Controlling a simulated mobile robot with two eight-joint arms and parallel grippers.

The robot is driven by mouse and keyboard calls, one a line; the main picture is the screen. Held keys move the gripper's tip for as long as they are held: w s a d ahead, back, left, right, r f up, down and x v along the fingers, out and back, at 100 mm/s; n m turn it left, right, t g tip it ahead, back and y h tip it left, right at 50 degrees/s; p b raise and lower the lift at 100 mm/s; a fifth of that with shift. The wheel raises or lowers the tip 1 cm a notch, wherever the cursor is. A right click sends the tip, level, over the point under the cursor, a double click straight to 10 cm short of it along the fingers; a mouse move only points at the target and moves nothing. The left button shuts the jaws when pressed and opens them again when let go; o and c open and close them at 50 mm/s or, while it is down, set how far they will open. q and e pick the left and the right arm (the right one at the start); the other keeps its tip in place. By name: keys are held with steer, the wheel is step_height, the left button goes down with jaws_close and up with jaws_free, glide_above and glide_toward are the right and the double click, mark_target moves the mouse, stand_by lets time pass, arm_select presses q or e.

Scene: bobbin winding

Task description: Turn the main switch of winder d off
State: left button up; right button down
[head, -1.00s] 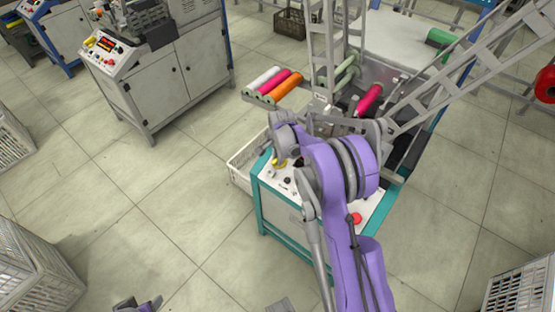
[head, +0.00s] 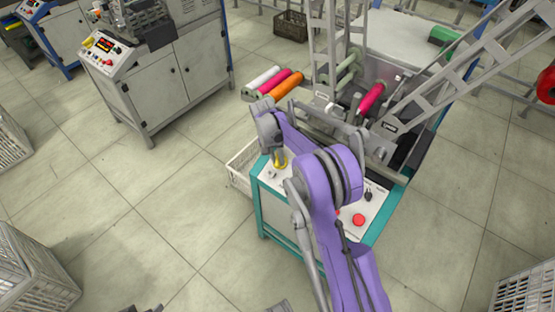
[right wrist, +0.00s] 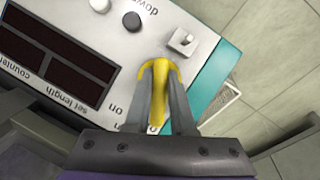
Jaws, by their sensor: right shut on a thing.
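The winder's control panel (head: 376,206) is a white sloped top on a teal-edged cabinet, below my purple right arm in the head view. The main switch is a yellow rotary handle (right wrist: 158,98) near the panel's edge; it also shows in the head view (head: 281,163). My right gripper (right wrist: 161,84) is shut on this handle, one grey finger on each side. It shows from above in the head view (head: 278,157). "On" lettering is printed beside the switch; the handle's exact position is partly hidden by the fingers. My left gripper is not seen.
Dark displays (right wrist: 58,55), a black button (right wrist: 132,21) and a square metal toggle plate (right wrist: 183,41) lie near the switch. A red button (head: 358,220) is on the panel.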

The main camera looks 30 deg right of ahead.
steer(key=shift+n, duration=0.4)
steer(key=c, duration=0.8)
jaws_free()
steer(key=shift+o, duration=0.2)
step_height(320, 180, up, 11)
steer(key=w+a+p, duration=0.1)
steer(key=shift+w+a+f, duration=0.2)
steer(key=shift+w+a, duration=0.05)
steer(key=shift+a, duration=0.15)
